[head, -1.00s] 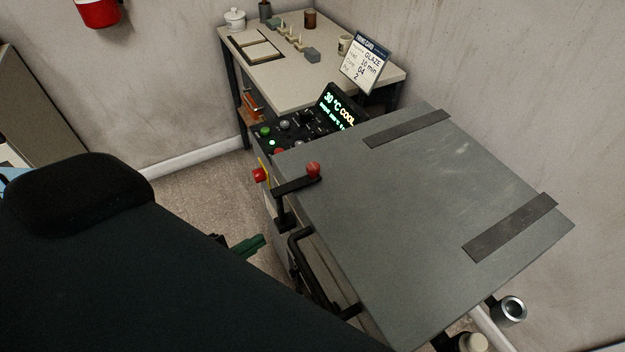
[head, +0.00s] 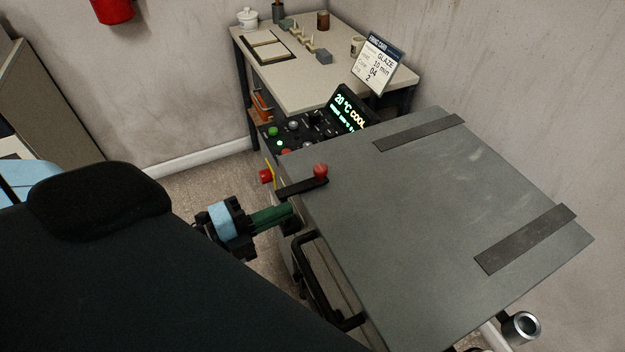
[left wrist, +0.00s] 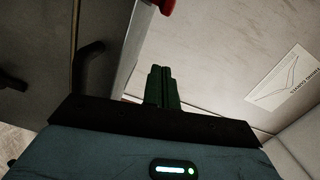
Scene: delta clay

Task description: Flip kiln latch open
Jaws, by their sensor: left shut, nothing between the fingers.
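The kiln (head: 420,220) is a grey box with a flat lid and two dark straps. Its latch (head: 300,187) is a dark bar with a red ball knob (head: 320,171), at the lid's front left edge. A black handle (head: 318,285) is on the front below. My left gripper (head: 290,212) has green fingers, shut and empty, just below the latch bar; I cannot tell if they touch it. My right gripper is not in view.
A control panel (head: 300,135) with a lit display (head: 348,110) stands behind the kiln's left side. A red button (head: 266,176) is left of the latch. A table (head: 310,90) with small pots and a sign (head: 376,65) is at the back. Floor is clear left of the kiln.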

